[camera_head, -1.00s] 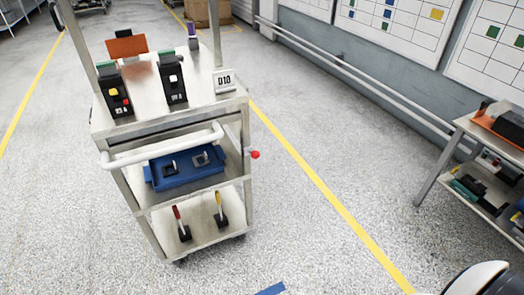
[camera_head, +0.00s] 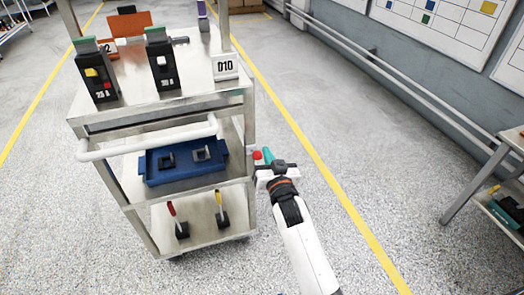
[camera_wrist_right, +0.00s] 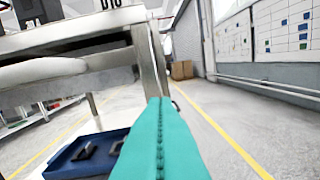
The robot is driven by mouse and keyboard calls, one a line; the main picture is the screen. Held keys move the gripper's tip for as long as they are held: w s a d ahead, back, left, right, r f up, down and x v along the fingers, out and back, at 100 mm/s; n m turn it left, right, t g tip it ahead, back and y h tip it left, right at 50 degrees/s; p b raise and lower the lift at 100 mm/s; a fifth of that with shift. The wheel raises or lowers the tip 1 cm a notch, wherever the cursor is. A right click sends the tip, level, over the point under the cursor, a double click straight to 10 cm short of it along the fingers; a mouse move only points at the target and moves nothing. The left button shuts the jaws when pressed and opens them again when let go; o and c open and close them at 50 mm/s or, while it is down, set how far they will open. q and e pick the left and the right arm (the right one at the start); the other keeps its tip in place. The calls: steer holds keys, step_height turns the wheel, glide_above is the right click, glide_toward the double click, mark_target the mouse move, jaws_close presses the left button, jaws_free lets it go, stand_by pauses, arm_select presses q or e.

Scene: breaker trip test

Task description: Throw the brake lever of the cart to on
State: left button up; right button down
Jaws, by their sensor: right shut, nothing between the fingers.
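The cart (camera_head: 240,110) stands left of centre in the head view. Its brake lever shows as a red knob (camera_head: 256,155) on the right side, by the right front post. My right gripper (camera_head: 268,154) has teal fingers and is close beside the knob on its right; I cannot tell whether they touch. In the right wrist view the teal fingers (camera_wrist_right: 157,120) are pressed together with nothing between them, beside the cart post (camera_wrist_right: 147,58). The knob is not visible there. My left gripper is not in view.
The cart's top holds two black breakers (camera_head: 97,73) and a D10 sign (camera_head: 226,67). A blue tray (camera_head: 185,172) sits below the white handle (camera_head: 150,143). A table (camera_head: 493,170) stands at the right. The floor between is clear.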

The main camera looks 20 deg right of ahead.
mark_target(260, 158)
steer(key=w, duration=0.7)
steer(key=shift+w+d, duration=0.15)
steer(key=shift+w, duration=0.1)
steer(key=f, duration=0.2)
steer(key=shift+s+a+f+b, duration=0.25)
steer(key=shift+s+f+b, duration=0.05)
steer(key=shift+s+f, duration=0.1)
steer(key=shift+s+a+f, duration=0.15)
steer(key=shift+s+f, duration=0.1)
steer(key=shift+f, duration=0.3)
